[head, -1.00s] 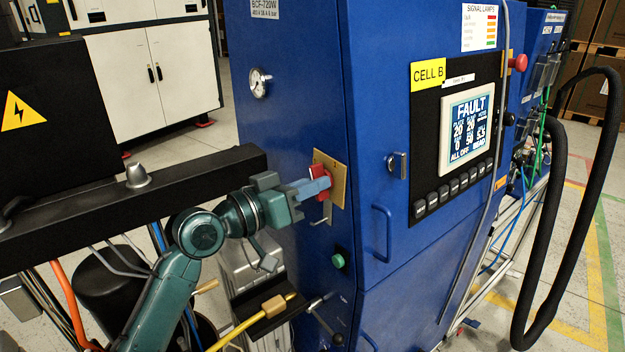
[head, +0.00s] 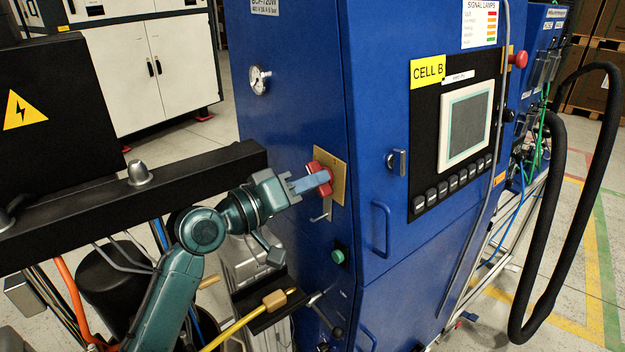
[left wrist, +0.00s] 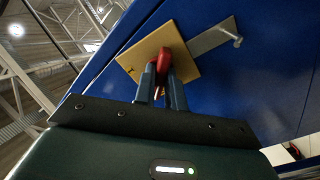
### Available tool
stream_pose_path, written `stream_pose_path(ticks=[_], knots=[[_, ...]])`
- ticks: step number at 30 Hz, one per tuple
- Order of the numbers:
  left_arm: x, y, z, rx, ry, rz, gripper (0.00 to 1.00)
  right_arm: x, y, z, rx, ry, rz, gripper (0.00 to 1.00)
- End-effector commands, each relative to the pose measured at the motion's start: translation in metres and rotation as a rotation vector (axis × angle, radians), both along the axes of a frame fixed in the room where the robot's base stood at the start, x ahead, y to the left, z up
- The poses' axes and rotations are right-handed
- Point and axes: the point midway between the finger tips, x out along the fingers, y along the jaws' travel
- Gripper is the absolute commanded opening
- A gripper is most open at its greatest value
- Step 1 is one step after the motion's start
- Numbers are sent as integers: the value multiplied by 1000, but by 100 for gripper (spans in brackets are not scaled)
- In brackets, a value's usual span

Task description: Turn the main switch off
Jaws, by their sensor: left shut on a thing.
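The main switch (head: 323,169) is a red rotary handle on a yellow plate (head: 338,185), on the left side of the blue cabinet (head: 295,100). My left gripper (head: 318,181) reaches it from the left, its blue-grey fingers shut on the red handle. In the left wrist view the red handle (left wrist: 164,59) shows between the two fingers (left wrist: 160,80), in front of the yellow plate (left wrist: 180,35). The panel screen (head: 465,125) is blank grey. My right gripper is not in view.
A metal hasp (head: 322,212) hangs below the switch. A green button (head: 338,257) sits lower on the same side. A black beam (head: 80,210) runs close beside my left arm. A red emergency button (head: 518,59) is at the right, near a black hose (head: 540,240).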

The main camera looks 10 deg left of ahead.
Motion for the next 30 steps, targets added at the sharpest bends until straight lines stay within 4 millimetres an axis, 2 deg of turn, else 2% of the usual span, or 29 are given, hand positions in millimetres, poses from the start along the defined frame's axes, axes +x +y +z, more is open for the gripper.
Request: stream_pose_path(ticks=[6, 15, 24, 30], knots=[[0, 0, 0, -181, 178, 1, 0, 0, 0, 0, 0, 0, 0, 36], [0, 0, 0, -203, 203, 1, 0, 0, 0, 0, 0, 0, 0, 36], [0, 0, -1, -431, 430, 0, 0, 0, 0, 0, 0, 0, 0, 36], [0, 0, -1, -443, 443, 1, 0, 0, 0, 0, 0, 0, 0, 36]])
